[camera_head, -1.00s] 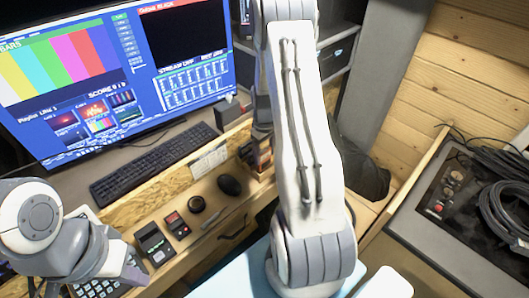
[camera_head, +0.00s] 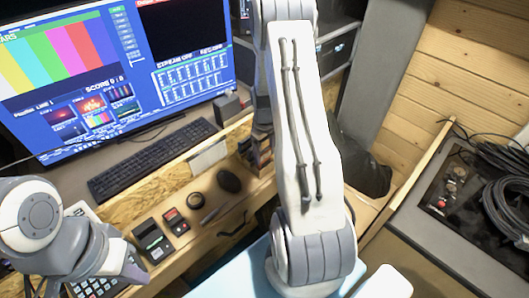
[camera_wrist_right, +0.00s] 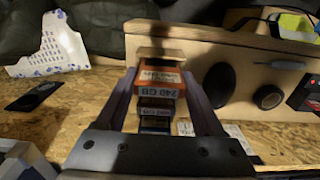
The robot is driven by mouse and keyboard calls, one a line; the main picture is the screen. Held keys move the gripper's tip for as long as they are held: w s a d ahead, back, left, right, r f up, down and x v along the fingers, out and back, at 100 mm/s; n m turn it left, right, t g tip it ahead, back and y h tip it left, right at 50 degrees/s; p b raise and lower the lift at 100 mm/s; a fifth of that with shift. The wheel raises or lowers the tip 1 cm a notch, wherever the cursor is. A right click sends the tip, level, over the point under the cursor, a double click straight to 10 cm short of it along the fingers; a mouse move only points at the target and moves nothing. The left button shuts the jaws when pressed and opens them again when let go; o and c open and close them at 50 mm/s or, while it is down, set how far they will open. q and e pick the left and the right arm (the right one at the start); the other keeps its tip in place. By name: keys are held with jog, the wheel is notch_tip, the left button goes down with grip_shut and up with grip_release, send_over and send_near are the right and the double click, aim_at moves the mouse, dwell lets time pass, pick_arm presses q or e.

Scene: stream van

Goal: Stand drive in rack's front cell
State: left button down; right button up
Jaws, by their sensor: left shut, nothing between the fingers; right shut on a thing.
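My right gripper (camera_wrist_right: 160,85) shows in the right wrist view, its two fingers closed on the sides of an orange drive (camera_wrist_right: 160,78) labelled 240 GB. Darker drives or cells (camera_wrist_right: 155,112) show just below the orange drive, partly covered by it and the gripper. In the head view the small wooden rack (camera_head: 257,153) stands on the desk, partly hidden behind my white right arm. The held drive and right fingertips are hidden there. Whether the drive is inside a cell or above it I cannot tell. My left arm is at the lower left; its fingers do not show.
A large monitor (camera_head: 110,70) stands behind. A wooden ledge (camera_wrist_right: 230,45) runs close behind the gripper in the wrist view.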

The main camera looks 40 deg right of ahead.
jog(key=shift+f+b, duration=0.8)
jog(key=shift+f, duration=0.4)
jog(key=o, duration=1.4)
jog(key=shift+o, duration=0.2)
notch_tip(320, 180, up, 10)
jog(key=shift+f+b, duration=0.1)
jog(key=shift+b, duration=0.55)
jog(key=shift+r, duration=0.4)
jog(key=shift+a, duration=0.2)
jog(key=s+a+r+n, duration=0.2)
jog(key=a+r, duration=0.2)
jog(key=a, duration=0.7)
jog(key=s+a+r+n, duration=0.1)
jog(key=s+a+r, duration=0.15)
jog(key=a, duration=0.95)
jog(key=s+a+r+n, duration=0.1)
jog(key=s+a, duration=0.4)
jog(key=s, duration=0.3)
jog(key=s+a+r+n+y, duration=0.1)
jog(key=s+a+r+n, duration=0.1)
jog(key=s+a, duration=0.3)
jog(key=s, duration=0.3)
jog(key=shift+s+a, duration=0.25)
jog(key=shift+a, duration=0.05)
